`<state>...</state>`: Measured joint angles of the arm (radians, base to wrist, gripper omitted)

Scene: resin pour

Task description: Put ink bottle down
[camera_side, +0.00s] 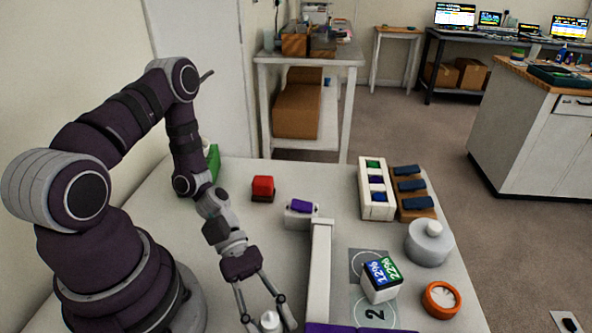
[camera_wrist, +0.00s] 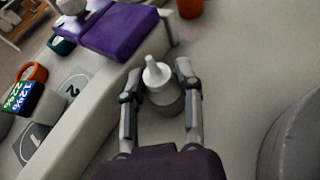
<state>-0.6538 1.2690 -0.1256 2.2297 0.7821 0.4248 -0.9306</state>
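The ink bottle (camera_wrist: 160,98) is a grey bottle with a white cap and narrow nozzle, upright between the two fingers of my gripper (camera_wrist: 159,80) in the wrist view. The fingers lie against both sides of its body. In the side view, only the white top of the bottle (camera_side: 270,320) shows at the bottom edge, between the fingers of my gripper (camera_side: 268,316). Its base is cut off there, so I cannot tell whether it touches the table.
A long white bar (camera_side: 319,272) stands right of my gripper. Beyond it are a labelled cube (camera_side: 381,290), an orange-rimmed round dish (camera_side: 441,299) and a grey lidded pot (camera_side: 428,246). A purple block (camera_wrist: 122,33) lies ahead.

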